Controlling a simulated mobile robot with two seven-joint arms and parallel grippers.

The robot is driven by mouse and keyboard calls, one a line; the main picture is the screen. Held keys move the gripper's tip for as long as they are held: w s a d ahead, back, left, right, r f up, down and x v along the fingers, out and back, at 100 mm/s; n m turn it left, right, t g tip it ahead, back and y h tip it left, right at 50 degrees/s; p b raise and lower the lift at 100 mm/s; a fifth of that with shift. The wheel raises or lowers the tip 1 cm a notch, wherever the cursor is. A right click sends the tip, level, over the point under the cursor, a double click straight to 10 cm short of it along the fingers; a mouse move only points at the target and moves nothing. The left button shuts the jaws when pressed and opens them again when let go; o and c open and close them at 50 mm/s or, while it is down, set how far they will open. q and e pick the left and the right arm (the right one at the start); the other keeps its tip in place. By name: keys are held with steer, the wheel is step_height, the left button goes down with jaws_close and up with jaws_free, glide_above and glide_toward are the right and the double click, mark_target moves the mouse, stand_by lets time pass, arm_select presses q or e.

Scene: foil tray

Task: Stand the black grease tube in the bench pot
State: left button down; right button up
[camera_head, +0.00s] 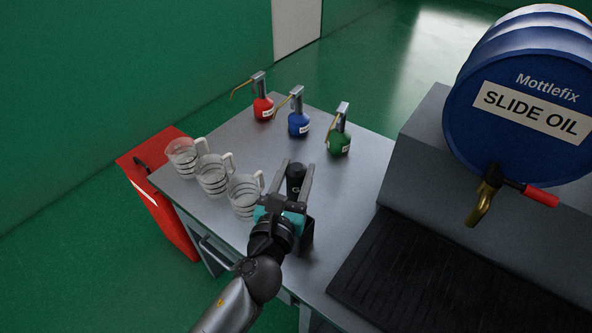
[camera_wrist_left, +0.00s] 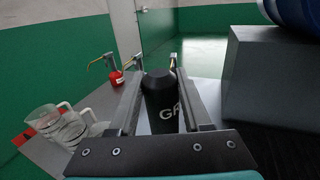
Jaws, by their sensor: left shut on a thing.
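The black grease tube (camera_head: 295,180) stands roughly upright between the fingers of my left gripper (camera_head: 297,166), which is shut on it. In the left wrist view the tube (camera_wrist_left: 160,100) shows its dark rounded top and part of a pale label lettering between the two fingers. Its lower end is hidden by the gripper. A dark, straight-sided shape (camera_head: 307,236) shows just right of and below the gripper, over the bench's near part. It is mostly covered, and I cannot tell whether it is the bench pot. My right gripper is not in view.
Three clear measuring jugs (camera_head: 213,177) stand left of the gripper, the nearest close to it. Red (camera_head: 263,108), blue (camera_head: 299,124) and green (camera_head: 339,142) oil cans stand behind on the grey bench (camera_head: 358,185). A blue drum (camera_head: 530,100) and black ribbed mat (camera_head: 420,280) are right.

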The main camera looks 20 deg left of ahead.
mark_target(294, 196)
arm_select(q)
steer(key=shift+f+b, duration=2)
steer(key=shift+f, duration=0.35)
steer(key=c, duration=0.6)
jaws_free()
steer(key=o, duration=0.3)
steer(key=shift+f, duration=0.1)
